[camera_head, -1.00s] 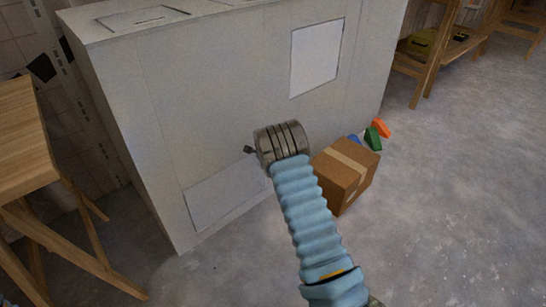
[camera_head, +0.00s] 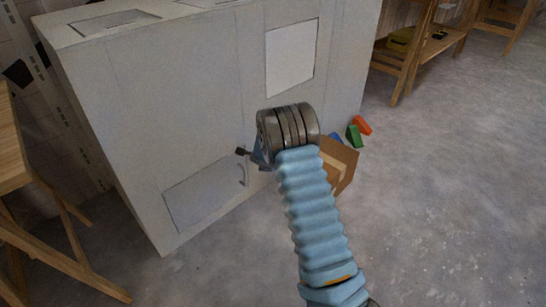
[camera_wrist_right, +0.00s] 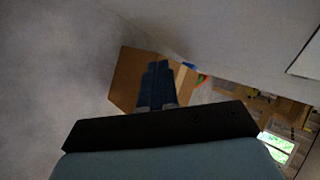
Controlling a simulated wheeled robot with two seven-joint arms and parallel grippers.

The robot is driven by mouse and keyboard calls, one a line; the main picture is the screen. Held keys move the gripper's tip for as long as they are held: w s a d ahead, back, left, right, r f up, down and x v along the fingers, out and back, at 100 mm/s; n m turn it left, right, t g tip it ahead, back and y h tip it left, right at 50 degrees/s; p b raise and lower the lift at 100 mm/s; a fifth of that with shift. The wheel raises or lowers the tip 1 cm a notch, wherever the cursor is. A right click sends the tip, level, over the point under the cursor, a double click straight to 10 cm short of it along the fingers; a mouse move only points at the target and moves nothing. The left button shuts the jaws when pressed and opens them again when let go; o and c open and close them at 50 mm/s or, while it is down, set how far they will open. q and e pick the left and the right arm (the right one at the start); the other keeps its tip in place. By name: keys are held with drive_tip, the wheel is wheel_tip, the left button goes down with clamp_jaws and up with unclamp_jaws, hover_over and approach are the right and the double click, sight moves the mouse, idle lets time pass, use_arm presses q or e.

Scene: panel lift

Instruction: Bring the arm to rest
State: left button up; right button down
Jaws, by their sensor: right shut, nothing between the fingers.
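My right arm (camera_head: 313,205), with a light blue ribbed sleeve and a grey metal wrist, reaches up from the bottom in the head view. My right gripper is mostly hidden behind the wrist there; a small dark part (camera_head: 243,151) sticks out at its left. In the right wrist view the two dark blue fingers of the right gripper (camera_wrist_right: 157,75) are together, with nothing seen between them. They appear in front of a cardboard box (camera_wrist_right: 125,78). My left gripper is not in view.
A large pale cabinet (camera_head: 200,110) stands ahead, with a lower panel (camera_head: 205,195) and an upper panel (camera_head: 291,58). The cardboard box (camera_head: 345,165) is right of my wrist, with green (camera_head: 354,135) and orange (camera_head: 362,125) objects behind. A wooden stool (camera_head: 50,200) stands left. Floor at right is clear.

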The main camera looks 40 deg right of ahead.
drive_tip(key=shift+s+d+r, duration=0.15)
drive_tip(key=shift+s+r, duration=1.1)
drive_tip(key=shift+s, duration=0.05)
drive_tip(key=s+a+f+m+g+y+p, duration=0.2)
drive_tip(key=s+a+f+m+g+y, duration=0.1)
drive_tip(key=s+a+f+m, duration=0.5)
drive_tip(key=s+a+f+m+g+y+p, duration=0.15)
drive_tip(key=s+a+f+m+y, duration=0.35)
drive_tip(key=a+m, duration=0.6)
drive_tip(key=s+a+r+m+g+y+p, duration=0.1)
drive_tip(key=s+a+m, duration=0.7)
drive_tip(key=m, duration=0.6)
drive_tip(key=s+a+m+g+p, duration=0.1)
drive_tip(key=s+a+m+p, duration=0.1)
drive_tip(key=s+a+m, duration=0.6)
drive_tip(key=s+m, duration=0.2)
drive_tip(key=m, duration=0.5)
drive_tip(key=shift+a+r+y, duration=0.25)
drive_tip(key=shift+r+y, duration=0.15)
